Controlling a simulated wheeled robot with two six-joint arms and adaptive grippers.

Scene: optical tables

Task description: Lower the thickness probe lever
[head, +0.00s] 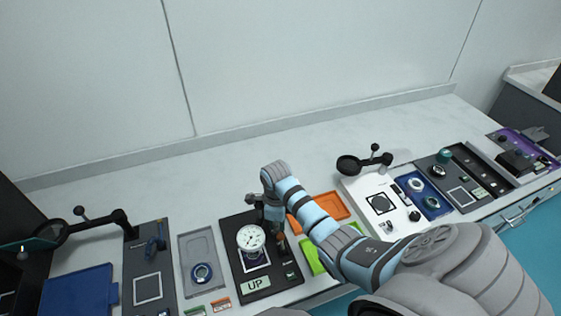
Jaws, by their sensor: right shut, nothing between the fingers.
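The thickness gauge stands on a black base plate (233,262) at the lower centre of the head view. Its white round dial (250,238) faces up, and a label reading "UP" (255,284) lies at the front of the plate. A dark lever-like part (255,200) shows behind the dial; its exact position is hard to tell. My right gripper (273,218) points down just right of and behind the dial. It is shut and empty. It partly covers the gauge's column, and I cannot tell if it touches the lever. My left gripper is not in view.
Orange (328,207) and green (312,256) trays lie right of the gauge, partly under my right arm. A grey tray with a ring (202,273) lies to its left. A white panel with a magnifier (362,163) stands further right. The bench behind is clear up to the wall.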

